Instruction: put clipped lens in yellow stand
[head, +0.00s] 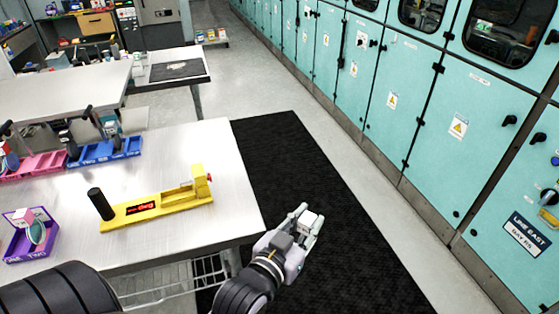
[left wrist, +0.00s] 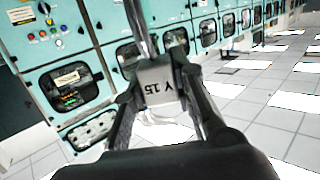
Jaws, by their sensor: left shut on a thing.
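My left gripper (head: 308,222) is off the table's right edge, above the dark mat, shut on a small white block. The yellow stand (head: 140,218) lies on the table to the left of the gripper, with a black upright post, a red-lettered display and a raised right end. It is empty as far as I see. My right gripper is out of view.
A purple tray (head: 17,249) at the table's left holds a round lens with a pinkish block (head: 22,217). Pink (head: 40,163) and blue (head: 103,151) trays with clipped items stand behind. Teal cabinets (head: 410,105) line the right. Bare table surrounds the stand.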

